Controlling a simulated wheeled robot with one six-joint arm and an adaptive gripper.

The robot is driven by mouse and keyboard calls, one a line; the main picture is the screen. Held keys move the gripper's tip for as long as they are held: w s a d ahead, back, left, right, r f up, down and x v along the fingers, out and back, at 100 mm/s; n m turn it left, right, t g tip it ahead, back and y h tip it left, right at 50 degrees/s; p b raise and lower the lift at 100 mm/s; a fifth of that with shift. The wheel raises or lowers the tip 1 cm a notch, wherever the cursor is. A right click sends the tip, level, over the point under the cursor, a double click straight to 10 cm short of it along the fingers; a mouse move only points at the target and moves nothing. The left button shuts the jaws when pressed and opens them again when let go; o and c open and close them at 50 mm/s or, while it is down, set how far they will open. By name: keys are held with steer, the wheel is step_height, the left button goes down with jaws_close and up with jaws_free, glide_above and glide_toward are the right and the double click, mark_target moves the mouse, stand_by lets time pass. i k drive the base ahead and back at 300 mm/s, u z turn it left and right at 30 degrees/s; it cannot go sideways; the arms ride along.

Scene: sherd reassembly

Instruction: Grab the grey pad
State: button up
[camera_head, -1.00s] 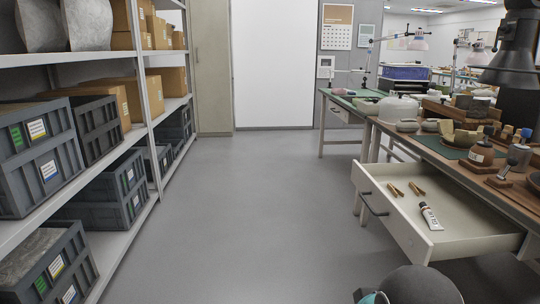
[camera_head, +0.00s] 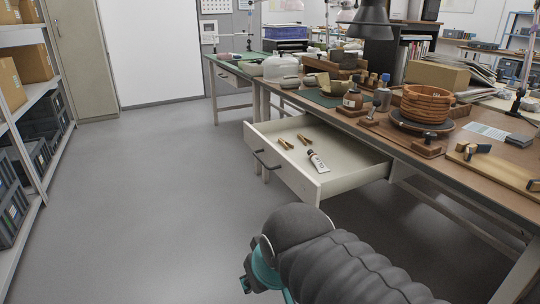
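I cannot make out a grey pad for certain anywhere in the head view. The open drawer (camera_head: 352,172) under the workbench holds two small brass-coloured clips (camera_head: 306,142) and a white tube with a dark label (camera_head: 317,161). No grey pad shows among them. My arm, with a dark ribbed cover and a teal joint, fills the lower middle, in front of the drawer. My gripper's fingers do not show.
Shelves (camera_head: 22,110) with crates stand at left. The grey floor (camera_head: 150,200) between is clear.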

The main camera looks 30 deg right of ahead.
mark_target(521, 141)
steer(key=u, duration=1.25)
steer(key=k, duration=1.3)
steer(key=z, duration=1.7)
steer(key=i, duration=0.3)
steer(key=z, duration=0.1)
